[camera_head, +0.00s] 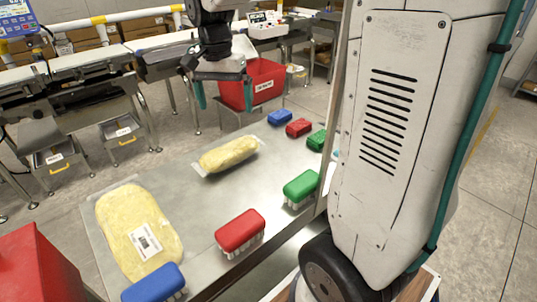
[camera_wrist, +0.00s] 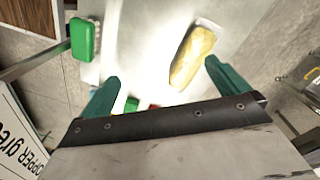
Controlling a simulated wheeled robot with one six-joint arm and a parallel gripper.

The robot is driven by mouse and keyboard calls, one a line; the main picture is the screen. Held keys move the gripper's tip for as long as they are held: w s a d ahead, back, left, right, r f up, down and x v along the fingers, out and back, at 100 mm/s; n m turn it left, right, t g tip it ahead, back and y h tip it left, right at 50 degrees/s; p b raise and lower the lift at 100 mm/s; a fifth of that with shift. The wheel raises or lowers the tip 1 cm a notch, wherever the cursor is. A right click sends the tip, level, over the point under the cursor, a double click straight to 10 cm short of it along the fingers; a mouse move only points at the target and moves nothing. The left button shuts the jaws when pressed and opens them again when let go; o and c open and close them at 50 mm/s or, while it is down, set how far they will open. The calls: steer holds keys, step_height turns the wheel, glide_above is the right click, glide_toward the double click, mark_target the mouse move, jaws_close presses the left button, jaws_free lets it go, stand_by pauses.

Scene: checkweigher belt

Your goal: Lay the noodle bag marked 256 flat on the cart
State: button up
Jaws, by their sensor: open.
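Two yellow noodle bags lie on the grey metal cart top (camera_head: 195,215). The near bag (camera_head: 125,222) lies flat at the left with a white barcode label facing up; its number is too small to read. The far bag (camera_head: 228,154) lies near the middle of the cart with clear ends, and no number on it can be read. One bag (camera_wrist: 193,55) also shows in the wrist view, beyond the right finger. My gripper (camera_head: 224,92) is open and empty, raised above the cart's far end. Its green fingers also show in the wrist view (camera_wrist: 161,73).
Blue, red and green brushes line the cart's right side, including a red one (camera_head: 240,232) and a green one (camera_head: 301,187). A red bin (camera_head: 255,83) stands beyond the cart. Conveyors (camera_head: 75,75) run behind. Bare metal lies between the bags.

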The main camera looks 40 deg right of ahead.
steer(key=s+a+n, duration=0.2)
steer(key=s+n, duration=0.1)
steer(key=s, duration=0.5)
steer(key=s+a+n+t, duration=0.1)
steer(key=s+n, duration=0.3)
steer(key=s, duration=0.4)
steer(key=s+a+n, duration=0.3)
steer(key=s+n, duration=0.1)
steer(key=s, duration=0.4)
steer(key=shift+a+t, duration=0.25)
steer(key=shift+t, duration=0.15)
